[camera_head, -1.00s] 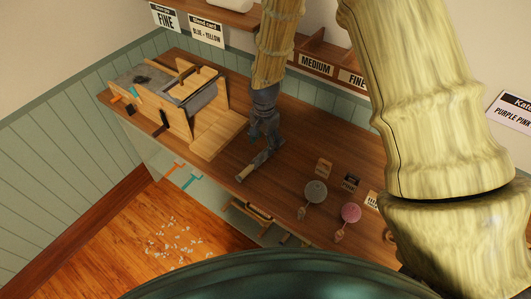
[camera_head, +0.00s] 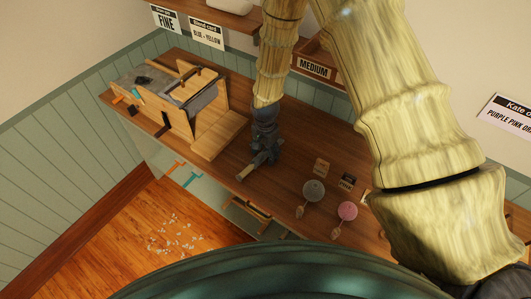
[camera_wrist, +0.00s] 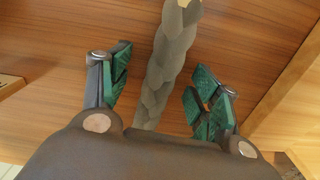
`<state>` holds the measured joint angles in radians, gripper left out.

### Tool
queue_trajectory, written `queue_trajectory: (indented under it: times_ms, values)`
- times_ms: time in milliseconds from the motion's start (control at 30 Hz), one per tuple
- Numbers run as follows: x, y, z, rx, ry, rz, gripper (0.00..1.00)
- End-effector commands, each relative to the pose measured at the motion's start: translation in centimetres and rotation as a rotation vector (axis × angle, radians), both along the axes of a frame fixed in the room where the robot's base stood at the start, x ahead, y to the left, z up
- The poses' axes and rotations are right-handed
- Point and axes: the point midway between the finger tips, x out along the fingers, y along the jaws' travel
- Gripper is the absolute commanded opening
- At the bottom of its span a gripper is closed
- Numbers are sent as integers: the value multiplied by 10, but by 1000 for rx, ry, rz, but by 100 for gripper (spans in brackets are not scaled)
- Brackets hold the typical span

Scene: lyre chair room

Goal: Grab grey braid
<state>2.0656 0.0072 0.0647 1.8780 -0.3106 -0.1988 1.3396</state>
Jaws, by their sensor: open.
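The grey braid (camera_wrist: 170,60) shows in the wrist view as a thick plaited strand over the brown wood table. It runs from the top edge down between my gripper's fingers and passes out of sight behind the gripper body. My gripper (camera_wrist: 164,84) is open, with one green-padded finger on each side of the braid and visible gaps to both. In the head view my gripper (camera_head: 262,156) is low over the table's front part. A short tan-grey piece (camera_head: 245,173) juts out beside it, probably the braid's end.
A wooden machine (camera_head: 190,108) stands left of my gripper on the table (camera_head: 285,165). A grey round item (camera_head: 314,190) and a pink one (camera_head: 347,211) lie to the right with small labels. A shelf (camera_head: 232,18) runs along the back wall.

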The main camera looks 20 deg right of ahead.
Motion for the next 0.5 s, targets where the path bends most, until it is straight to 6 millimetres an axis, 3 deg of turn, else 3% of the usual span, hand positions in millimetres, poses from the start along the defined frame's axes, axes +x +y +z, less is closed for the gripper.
queue_trajectory:
  times_ms: [200,500]
  values:
    - [0,0,-1,0,0,0,62]
    - [0,0,0,1,-1,-1,12]
